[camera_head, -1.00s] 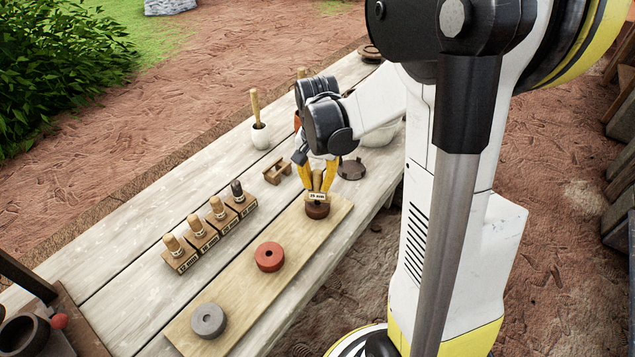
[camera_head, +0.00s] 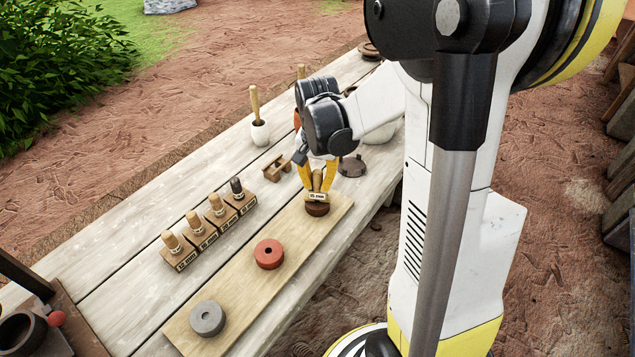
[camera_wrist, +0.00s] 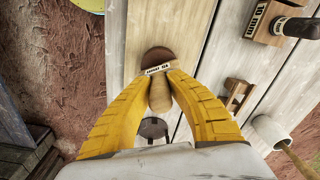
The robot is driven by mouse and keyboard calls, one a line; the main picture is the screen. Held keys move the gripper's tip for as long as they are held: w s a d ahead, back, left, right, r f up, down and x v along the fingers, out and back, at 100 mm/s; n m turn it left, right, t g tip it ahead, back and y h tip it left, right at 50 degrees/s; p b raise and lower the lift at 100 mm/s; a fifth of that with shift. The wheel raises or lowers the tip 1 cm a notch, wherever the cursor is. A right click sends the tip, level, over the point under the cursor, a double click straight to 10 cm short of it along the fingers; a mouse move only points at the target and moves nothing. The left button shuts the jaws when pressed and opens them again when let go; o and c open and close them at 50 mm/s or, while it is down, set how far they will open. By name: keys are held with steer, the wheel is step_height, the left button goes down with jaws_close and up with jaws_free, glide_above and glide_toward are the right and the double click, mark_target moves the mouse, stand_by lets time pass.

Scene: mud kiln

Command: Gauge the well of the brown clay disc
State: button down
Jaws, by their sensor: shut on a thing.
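The brown clay disc (camera_head: 317,210) lies on the far end of the pale board, and its top shows in the wrist view (camera_wrist: 158,54). My gripper (camera_head: 318,181) is above it, shut on the wooden handle of a labelled gauge (camera_wrist: 159,97). The gauge stands roughly upright over the disc's middle, its label plate (camera_head: 317,196) at or just above the disc's top. The label's figures are too small to read surely. The well is hidden under the gauge, so I cannot tell how deep the gauge sits. Gripper fingers (camera_wrist: 160,82) flank the handle in the wrist view.
The pale board (camera_head: 235,287) also bears a red disc (camera_head: 268,254) and a grey disc (camera_head: 207,318). Several labelled gauge blocks with pegs (camera_head: 208,232) stand left of it. A wooden stand (camera_head: 277,169), dark round piece (camera_head: 351,166) and white pot with a stick (camera_head: 260,132) are behind.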

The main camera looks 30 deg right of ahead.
steer(key=c, duration=1.3)
jaws_free()
step_height(320, 180, up, 12)
steer(key=shift+s+a+r, duration=0.1)
steer(key=shift+s+a, duration=0.05)
steer(key=s+a+r+n+t, duration=0.1)
steer(key=s+a+n+t, duration=0.6)
steer(key=a, duration=0.6)
steer(key=s+n, duration=0.2)
steer(key=s, duration=0.1)
steer(key=shift+s+n, duration=0.25)
steer(key=shift+n, duration=0.15)
steer(key=shift+a, duration=0.1)
